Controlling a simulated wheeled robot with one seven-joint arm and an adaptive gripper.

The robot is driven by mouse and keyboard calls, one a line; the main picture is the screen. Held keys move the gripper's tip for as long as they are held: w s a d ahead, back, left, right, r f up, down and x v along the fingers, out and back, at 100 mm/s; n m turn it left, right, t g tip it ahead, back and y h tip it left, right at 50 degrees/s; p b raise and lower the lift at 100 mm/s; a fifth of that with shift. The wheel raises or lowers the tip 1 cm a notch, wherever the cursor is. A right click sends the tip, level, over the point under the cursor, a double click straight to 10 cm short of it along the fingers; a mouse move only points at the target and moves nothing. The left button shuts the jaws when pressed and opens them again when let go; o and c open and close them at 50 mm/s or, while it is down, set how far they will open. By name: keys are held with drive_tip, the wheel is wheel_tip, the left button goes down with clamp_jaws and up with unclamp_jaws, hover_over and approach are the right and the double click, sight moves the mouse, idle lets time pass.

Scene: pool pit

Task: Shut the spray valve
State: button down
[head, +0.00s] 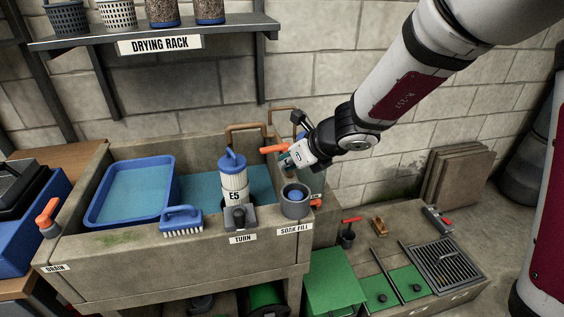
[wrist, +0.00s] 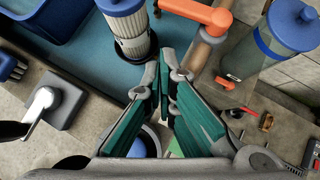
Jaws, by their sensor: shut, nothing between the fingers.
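An orange lever handle (head: 273,149) sits by the copper pipe at the basin's back right corner, just left of my gripper. In the wrist view the orange lever (wrist: 200,13) reaches left from the pipe's top, beyond my fingertips. I read no spray label on it. My gripper (head: 286,160) is over the basin's right end. In the wrist view my gripper (wrist: 162,72) has its green fingers together and empty, with the lever apart from them. Another orange lever (head: 47,212) stands by the drain label at the far left.
A filter cartridge (head: 233,178) with a blue top stands in the basin (head: 95,247), beside a blue tub (head: 168,190). A grey cup (head: 295,204) is on the right rim. A blue-capped canister (wrist: 282,45) is close right of the pipe. A brush (head: 181,221) lies in front.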

drive_tip(key=s+r+p, duration=0.1)
drive_tip(key=r, duration=0.1)
drive_tip(key=s+d+r, duration=0.1)
drive_tip(key=s, duration=0.1)
drive_tip(key=s+r+p, duration=0.1)
drive_tip(key=s+r, duration=0.1)
drive_tip(key=shift+s+d+r+p, duration=0.25)
drive_tip(key=shift+d+r+p, duration=0.05)
drive_tip(key=shift+r+p, duration=0.05)
